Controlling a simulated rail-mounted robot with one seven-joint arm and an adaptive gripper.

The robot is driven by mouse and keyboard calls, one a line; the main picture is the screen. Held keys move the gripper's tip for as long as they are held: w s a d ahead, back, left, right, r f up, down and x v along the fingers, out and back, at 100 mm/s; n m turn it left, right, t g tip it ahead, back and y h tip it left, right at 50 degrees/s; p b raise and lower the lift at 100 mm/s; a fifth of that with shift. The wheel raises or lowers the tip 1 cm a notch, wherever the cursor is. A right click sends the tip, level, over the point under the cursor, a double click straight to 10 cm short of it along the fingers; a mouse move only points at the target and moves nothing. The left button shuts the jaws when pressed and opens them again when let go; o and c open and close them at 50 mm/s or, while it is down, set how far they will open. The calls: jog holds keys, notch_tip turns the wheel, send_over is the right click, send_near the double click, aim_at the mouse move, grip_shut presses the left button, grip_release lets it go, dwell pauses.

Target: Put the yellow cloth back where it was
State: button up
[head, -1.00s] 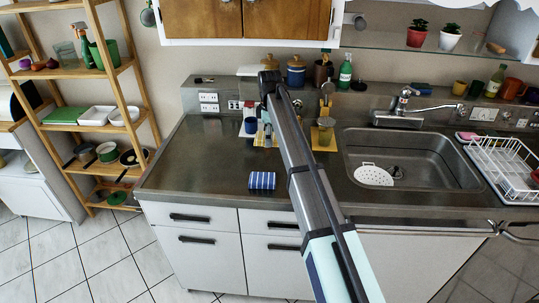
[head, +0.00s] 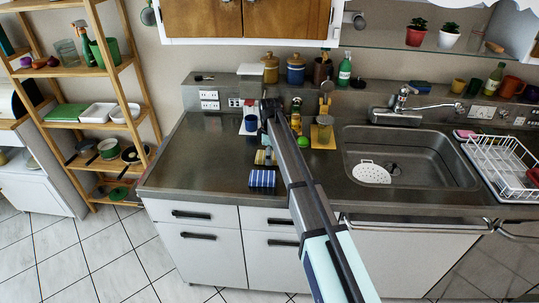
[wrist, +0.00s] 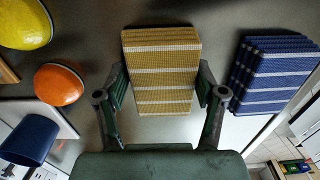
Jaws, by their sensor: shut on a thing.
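The yellow cloth (wrist: 160,70), a folded stack with pale stripes, stands between the two fingers of my gripper (wrist: 163,95) in the wrist view. The fingers are shut on its sides. In the head view the yellow cloth (head: 263,157) shows just behind a blue striped cloth (head: 262,179) on the counter. I cannot tell whether the yellow cloth touches the counter. The blue cloth also shows in the wrist view (wrist: 272,75), right of the yellow one with a gap. My arm hides part of the counter in the head view.
A blue mug (head: 251,123) stands behind the cloths. A jar (head: 325,126) and the sink (head: 410,165) are to the right. The counter's left part (head: 200,160) is clear.

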jog(key=shift+f, duration=0.15)
jog(key=o, duration=1.3)
notch_tip(320, 180, up, 12)
jog(key=b, duration=0.3)
jog(key=shift+r, duration=0.2)
